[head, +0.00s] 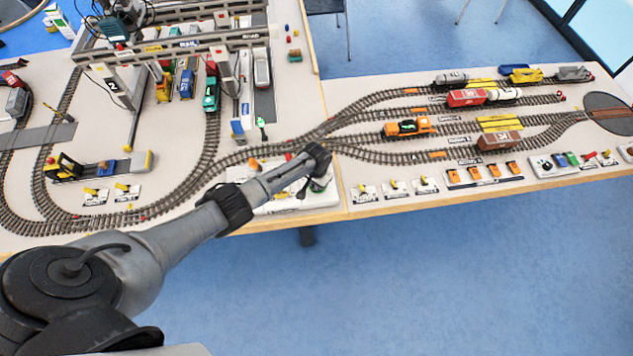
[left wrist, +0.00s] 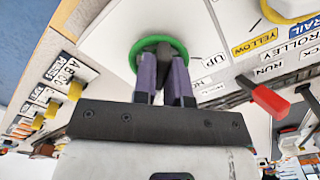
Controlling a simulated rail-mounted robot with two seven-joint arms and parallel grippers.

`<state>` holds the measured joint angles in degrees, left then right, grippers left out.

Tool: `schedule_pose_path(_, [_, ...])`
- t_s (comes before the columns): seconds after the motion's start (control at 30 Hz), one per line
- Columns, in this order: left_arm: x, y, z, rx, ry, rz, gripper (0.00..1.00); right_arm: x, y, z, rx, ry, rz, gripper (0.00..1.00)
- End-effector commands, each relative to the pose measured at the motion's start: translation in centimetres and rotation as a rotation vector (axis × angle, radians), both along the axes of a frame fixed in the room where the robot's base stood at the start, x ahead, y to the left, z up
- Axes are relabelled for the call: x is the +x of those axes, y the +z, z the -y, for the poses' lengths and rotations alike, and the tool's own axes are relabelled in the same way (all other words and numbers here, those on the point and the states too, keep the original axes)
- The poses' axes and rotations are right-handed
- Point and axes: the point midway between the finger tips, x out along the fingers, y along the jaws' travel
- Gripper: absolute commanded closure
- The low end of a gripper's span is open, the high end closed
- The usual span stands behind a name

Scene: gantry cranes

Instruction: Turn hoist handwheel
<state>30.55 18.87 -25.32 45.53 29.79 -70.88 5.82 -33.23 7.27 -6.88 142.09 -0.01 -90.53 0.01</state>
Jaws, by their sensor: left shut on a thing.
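The hoist handwheel (left wrist: 185,52) is a green ring on the white control panel (left wrist: 222,62), beside a label reading "UP". My left gripper (left wrist: 163,62) is shut on a dark part in the middle of the ring, with its purple-grey fingers either side of it. The fingers hide part of the ring. In the head view my left gripper (head: 318,160) reaches down over the white control panel (head: 280,202) at the table's front edge, and it mostly hides the wheel there. My right gripper is not in view.
A red lever (left wrist: 268,100) and labels reading "YELLOW", "TROLLEY" and "RUN" are right of the wheel in the wrist view. Tracks with wagons (head: 467,97) spread to the right. A grey gantry crane (head: 110,85) stands back left. Blue floor (head: 450,280) is open in front.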

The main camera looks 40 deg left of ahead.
Motion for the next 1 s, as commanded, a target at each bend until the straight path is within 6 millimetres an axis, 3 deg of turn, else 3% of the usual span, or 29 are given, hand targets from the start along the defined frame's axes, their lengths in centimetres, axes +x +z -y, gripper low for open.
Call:
schedule_pose_path(0.27, [0.1,0.0,0.0,0.000,-0.001,0.002,1.00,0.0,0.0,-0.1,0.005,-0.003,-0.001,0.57])
schedule_pose_path(0.3, [0.1,0.0,0.0,0.000,0.000,0.002,0.86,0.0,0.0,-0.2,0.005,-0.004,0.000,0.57])
schedule_pose_path(0.57, [0.0,0.0,0.0,0.000,0.000,0.001,0.62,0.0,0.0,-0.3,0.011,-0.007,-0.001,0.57])
schedule_pose_path(0.83, [0.0,0.2,0.0,0.000,0.000,0.001,0.62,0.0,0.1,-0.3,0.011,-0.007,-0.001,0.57])
schedule_pose_path(1.0, [0.1,2.0,0.0,0.000,-0.001,0.003,0.62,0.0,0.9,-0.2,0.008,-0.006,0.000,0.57])
